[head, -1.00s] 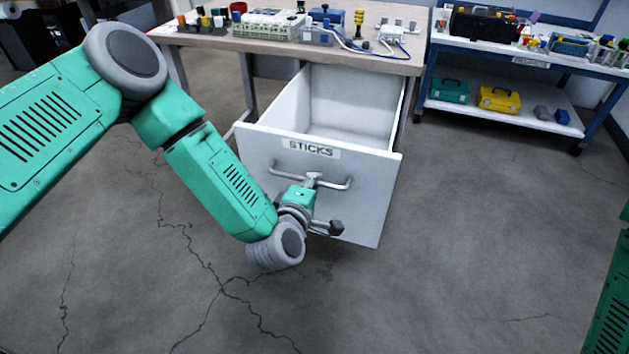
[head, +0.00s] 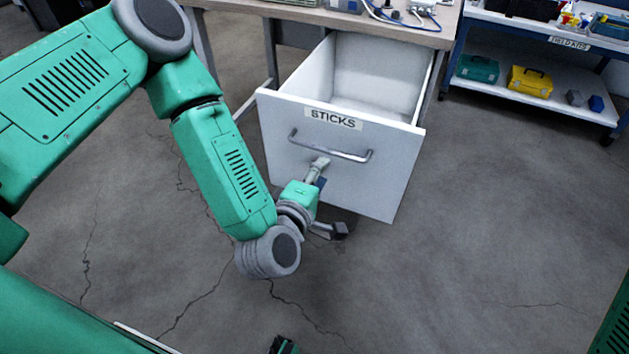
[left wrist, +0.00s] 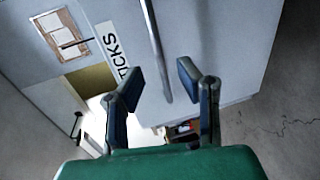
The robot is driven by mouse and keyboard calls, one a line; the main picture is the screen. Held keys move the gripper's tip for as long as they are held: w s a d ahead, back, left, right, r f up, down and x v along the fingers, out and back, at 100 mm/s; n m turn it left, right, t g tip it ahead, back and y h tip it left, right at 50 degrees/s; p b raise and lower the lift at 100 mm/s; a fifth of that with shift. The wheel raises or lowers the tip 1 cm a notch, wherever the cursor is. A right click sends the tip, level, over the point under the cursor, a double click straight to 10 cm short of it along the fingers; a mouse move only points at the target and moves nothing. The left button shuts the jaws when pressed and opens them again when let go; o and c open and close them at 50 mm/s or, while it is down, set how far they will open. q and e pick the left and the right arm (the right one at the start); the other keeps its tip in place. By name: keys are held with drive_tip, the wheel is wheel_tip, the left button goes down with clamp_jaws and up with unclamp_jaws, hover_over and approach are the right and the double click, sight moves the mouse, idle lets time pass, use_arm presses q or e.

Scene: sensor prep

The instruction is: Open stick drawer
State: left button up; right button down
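The white drawer labelled STICKS (head: 392,188) stands pulled out from under the workbench in the head view, and its inside shows as empty where visible. Its grey bar handle (head: 335,149) runs across the front below the label. My left gripper (head: 330,196) is in front of the drawer, just below the handle, and apart from it. In the left wrist view the left gripper (left wrist: 158,90) has its two fingers spread with nothing between them. The handle (left wrist: 156,45) lies beyond the fingertips there. My right gripper is not clearly shown.
The workbench (head: 440,38) stands behind the drawer with cables and small parts on top. A blue-framed cart (head: 490,88) at the right holds a teal case (head: 478,68) and a yellow case (head: 530,81). The floor right of the drawer is clear.

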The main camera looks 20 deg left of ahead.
use_arm(q)
drive_tip(key=shift+v, duration=1.75)
drive_tip(key=s+a+f+m+g+h+p, duration=0.2)
drive_tip(key=s+f+m+g+p, duration=0.1)
drive_tip(key=s+f+m+g, duration=0.8)
drive_tip(key=s+a+m+g+y+p, duration=0.2)
drive_tip(key=s+a+m+g, duration=0.2)
drive_tip(key=s+a+m, duration=0.3)
drive_tip(key=s+a, duration=0.3)
drive_tip(key=s, duration=0.1)
drive_tip(key=shift+s+a+r+y, duration=0.3)
drive_tip(key=shift+s+r, duration=0.05)
drive_tip(key=shift+w, duration=0.1)
